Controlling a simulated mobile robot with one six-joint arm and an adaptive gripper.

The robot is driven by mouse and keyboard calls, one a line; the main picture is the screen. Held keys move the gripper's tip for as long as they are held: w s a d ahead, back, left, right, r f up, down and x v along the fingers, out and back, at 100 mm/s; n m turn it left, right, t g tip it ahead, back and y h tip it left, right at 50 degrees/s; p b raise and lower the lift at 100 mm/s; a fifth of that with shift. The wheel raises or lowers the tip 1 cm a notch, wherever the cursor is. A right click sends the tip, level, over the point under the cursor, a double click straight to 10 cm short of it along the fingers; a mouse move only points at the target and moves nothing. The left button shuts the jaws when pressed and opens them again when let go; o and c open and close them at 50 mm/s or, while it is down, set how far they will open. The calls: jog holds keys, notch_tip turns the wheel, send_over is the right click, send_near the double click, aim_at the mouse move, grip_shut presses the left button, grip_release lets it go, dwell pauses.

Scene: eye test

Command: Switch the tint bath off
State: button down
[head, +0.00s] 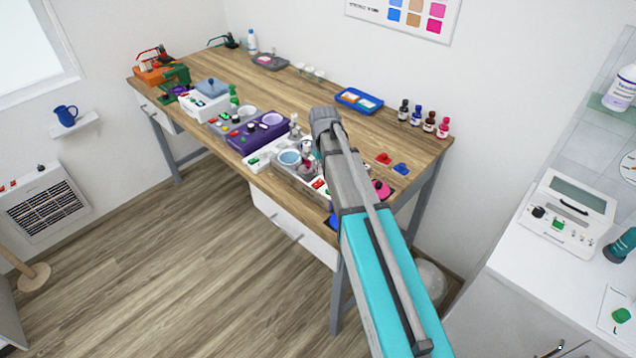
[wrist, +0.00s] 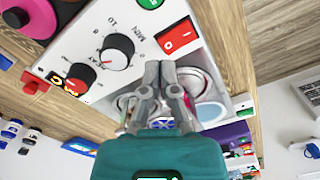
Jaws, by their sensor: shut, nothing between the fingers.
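A white control panel (wrist: 105,50) fills the upper left of the wrist view. No name shows, so I cannot tell for sure that this is the tint bath. It appears to be the unit at the table's front (head: 318,184) in the head view. My gripper (wrist: 165,66) is shut and empty, its tips beside the panel and apart from the switch. My arm hides much of it in the head view.
Round cups (wrist: 197,82) lie close beside my fingers. A purple unit (head: 258,136) and a white unit with a blue-filled cup (head: 288,158) stand to the left. Red (head: 383,158) and blue (head: 401,168) pieces lie to the right. Several small bottles (head: 417,114) stand at the back right.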

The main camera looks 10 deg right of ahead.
aim_at(323, 181)
jog(key=shift+f+b, duration=1.4)
dwell(1.4)
jog(key=shift+r, duration=0.15)
jog(key=shift+r+p, duration=3.4)
jog(key=shift+p, duration=0.15)
jog(key=s+f+m+b, duration=0.1)
jog(key=s, duration=2)
jog(key=shift+d+f+b, duration=0.35)
